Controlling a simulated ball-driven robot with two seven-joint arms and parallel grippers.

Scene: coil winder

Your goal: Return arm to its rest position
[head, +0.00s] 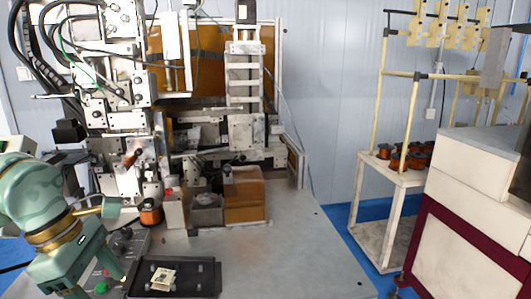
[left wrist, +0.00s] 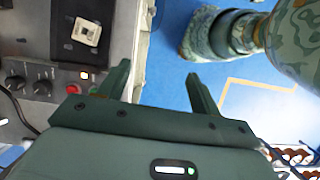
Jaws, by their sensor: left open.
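My left arm (head: 35,195) comes in from the left in the head view, green with a gold band at the wrist. Its left gripper (head: 98,283) points down at the lower left, beside the front edge of the machine table. In the left wrist view the two fingers of the left gripper (left wrist: 160,88) are apart, with nothing between them and blue floor beyond. My right gripper does not show in either view.
A black tray (head: 205,290) with a pale piece (head: 162,278) lies right of the left gripper. A control panel (left wrist: 45,85) with knobs is close by. The coil winder (head: 125,110) stands behind. The table (head: 290,260) is clear at right.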

